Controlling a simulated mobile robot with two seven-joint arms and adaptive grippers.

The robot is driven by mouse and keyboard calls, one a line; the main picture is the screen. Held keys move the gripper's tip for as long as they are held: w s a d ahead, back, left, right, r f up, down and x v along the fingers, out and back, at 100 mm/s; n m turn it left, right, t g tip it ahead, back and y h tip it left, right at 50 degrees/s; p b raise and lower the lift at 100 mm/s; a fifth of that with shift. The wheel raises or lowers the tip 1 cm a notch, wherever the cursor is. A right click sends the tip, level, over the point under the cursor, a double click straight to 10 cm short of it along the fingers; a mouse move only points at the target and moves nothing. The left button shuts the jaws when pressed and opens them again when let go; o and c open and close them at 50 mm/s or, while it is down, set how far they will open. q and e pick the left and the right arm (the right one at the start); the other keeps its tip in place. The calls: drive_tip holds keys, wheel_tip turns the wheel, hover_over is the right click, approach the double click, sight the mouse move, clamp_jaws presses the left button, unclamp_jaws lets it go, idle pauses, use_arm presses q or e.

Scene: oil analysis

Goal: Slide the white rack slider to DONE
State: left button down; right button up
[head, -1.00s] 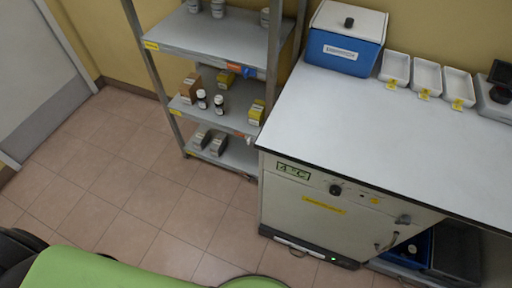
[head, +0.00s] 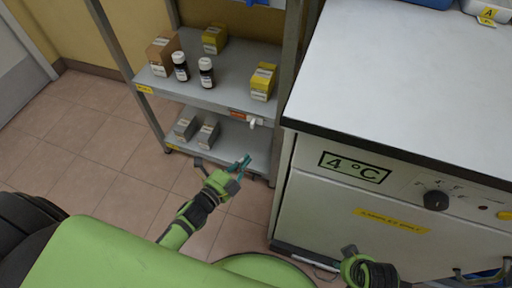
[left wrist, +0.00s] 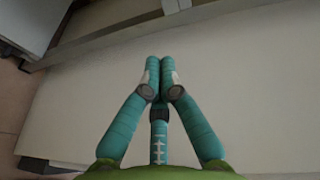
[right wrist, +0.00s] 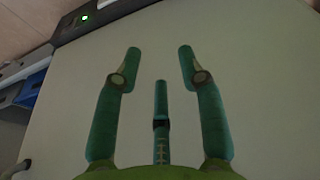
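The white slider (head: 254,122) is a small white knob on the front edge of the rack's middle shelf, near the right post. An orange-red label (head: 239,115) sits just left of it; its wording is too small to read. My left gripper (head: 242,163) is below the slider, in front of the lower shelf, apart from it. Its teal fingers are together and empty in the left wrist view (left wrist: 160,62). My right gripper (head: 348,250) is low in front of the fridge. Its fingers are spread and empty in the right wrist view (right wrist: 160,62).
The rack (head: 222,97) holds dark bottles, yellow boxes and a brown box; grey boxes sit on its lower shelf. The fridge marked 4 °C (head: 356,168) stands close to the rack's right, under a white worktop (head: 405,75). Floor left of the rack is clear.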

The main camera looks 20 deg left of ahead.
use_arm(q)
drive_tip(key=m+h+b, duration=0.1)
drive_tip(key=m+b, duration=0.1)
drive_tip(key=t+b, duration=0.1)
drive_tip(key=b, duration=0.1)
approach(279, 125)
drive_tip(key=x, duration=0.4)
drive_tip(key=shift+w+d, duration=0.1)
drive_tip(key=shift+w, duration=0.3)
drive_tip(key=shift+s+a, duration=0.1)
drive_tip(key=shift+a, duration=2)
use_arm(e)
drive_tip(key=shift+w+v, duration=0.25)
drive_tip(key=shift+v, duration=1)
drive_tip(key=shift+w+v, duration=0.25)
drive_tip(key=shift+v, duration=1.05)
drive_tip(key=shift+r, duration=0.15)
